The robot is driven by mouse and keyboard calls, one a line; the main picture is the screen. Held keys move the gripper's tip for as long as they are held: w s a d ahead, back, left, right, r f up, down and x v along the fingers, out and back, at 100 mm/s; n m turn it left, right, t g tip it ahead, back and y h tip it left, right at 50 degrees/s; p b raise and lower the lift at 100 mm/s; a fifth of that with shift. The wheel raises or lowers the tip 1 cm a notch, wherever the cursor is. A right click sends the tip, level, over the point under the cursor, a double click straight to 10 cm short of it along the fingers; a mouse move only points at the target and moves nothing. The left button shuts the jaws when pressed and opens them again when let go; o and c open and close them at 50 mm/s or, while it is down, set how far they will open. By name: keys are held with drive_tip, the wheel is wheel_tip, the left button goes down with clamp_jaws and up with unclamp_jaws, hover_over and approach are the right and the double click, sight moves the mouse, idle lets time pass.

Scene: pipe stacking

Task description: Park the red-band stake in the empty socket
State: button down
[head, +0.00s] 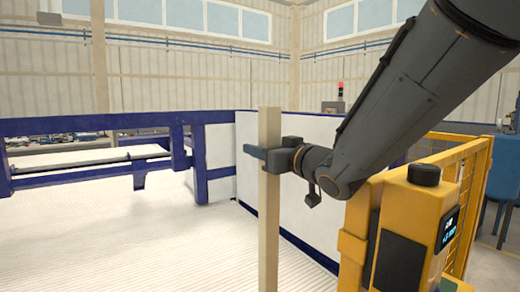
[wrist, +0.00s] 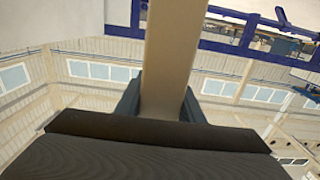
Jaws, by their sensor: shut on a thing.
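My gripper (head: 267,155) is shut around a tall, pale wooden stake (head: 268,240) near the middle of the head view. The stake stands upright in the grip, with part above the jaws and a longer part below. Its lower end runs out of the bottom of the picture. In the wrist view the stake (wrist: 168,65) passes between the two fingers (wrist: 163,105). No red band shows on the visible part of the stake. No socket is in either view.
A blue-framed bed (head: 90,235) with a ribbed white surface fills the left. A white panel with blue edging (head: 310,190) stands behind the stake. A yellow post with a black knob (head: 412,215) and a yellow fence (head: 465,190) stand close at right.

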sight(261, 109)
idle(0.3)
drive_tip(key=c, duration=1.1)
unclamp_jaws()
drive_tip(key=shift+f, duration=0.1)
wheel_tip(261, 109, up, 10)
drive_tip(key=shift+r, duration=0.1)
